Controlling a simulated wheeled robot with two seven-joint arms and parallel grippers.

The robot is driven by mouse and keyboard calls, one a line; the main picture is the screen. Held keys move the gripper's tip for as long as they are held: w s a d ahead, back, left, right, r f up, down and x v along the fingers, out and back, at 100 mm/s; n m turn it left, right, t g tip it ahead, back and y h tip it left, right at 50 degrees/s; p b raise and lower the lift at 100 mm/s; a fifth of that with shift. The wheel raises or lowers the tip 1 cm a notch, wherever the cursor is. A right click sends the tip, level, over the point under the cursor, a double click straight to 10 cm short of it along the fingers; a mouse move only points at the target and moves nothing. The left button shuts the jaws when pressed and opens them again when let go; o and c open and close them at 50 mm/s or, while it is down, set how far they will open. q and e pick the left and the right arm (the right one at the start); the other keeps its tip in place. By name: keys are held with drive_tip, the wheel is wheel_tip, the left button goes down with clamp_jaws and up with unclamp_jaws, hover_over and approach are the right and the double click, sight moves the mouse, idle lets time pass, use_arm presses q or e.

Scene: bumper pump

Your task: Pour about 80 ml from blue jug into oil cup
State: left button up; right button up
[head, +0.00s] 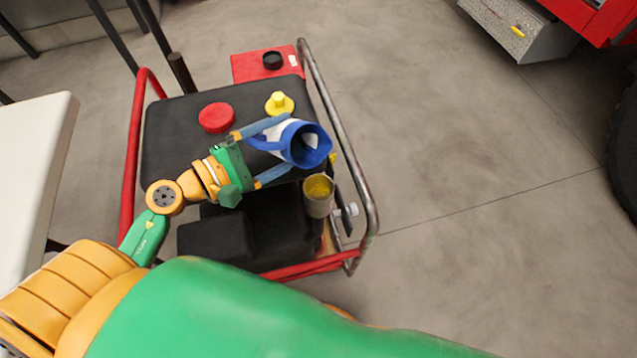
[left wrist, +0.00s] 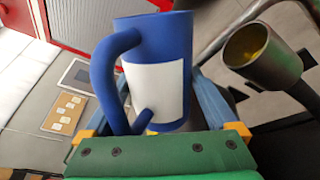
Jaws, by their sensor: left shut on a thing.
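The blue jug (head: 308,146) with a white label is held by my left gripper (head: 284,148), one finger on each side of its body. In the head view its open mouth faces the camera and the right; I cannot tell its exact tilt or the liquid level. In the left wrist view the jug (left wrist: 168,60) shows its handle on the left and its label. The oil cup (head: 318,194), a grey cup with yellow inside, is just below and right of the jug in the head view. It also shows in the left wrist view (left wrist: 262,58). My right gripper is not in view.
The black pump body (head: 170,145) carries a red cap (head: 216,117) and a yellow cap (head: 279,103). A metal rail (head: 340,130) runs along its right side and a red rail (head: 131,150) along its left. Open floor lies to the right.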

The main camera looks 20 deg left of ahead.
use_arm(q)
drive_tip(key=shift+r+n, duration=0.1)
drive_tip(key=shift+n, duration=0.2)
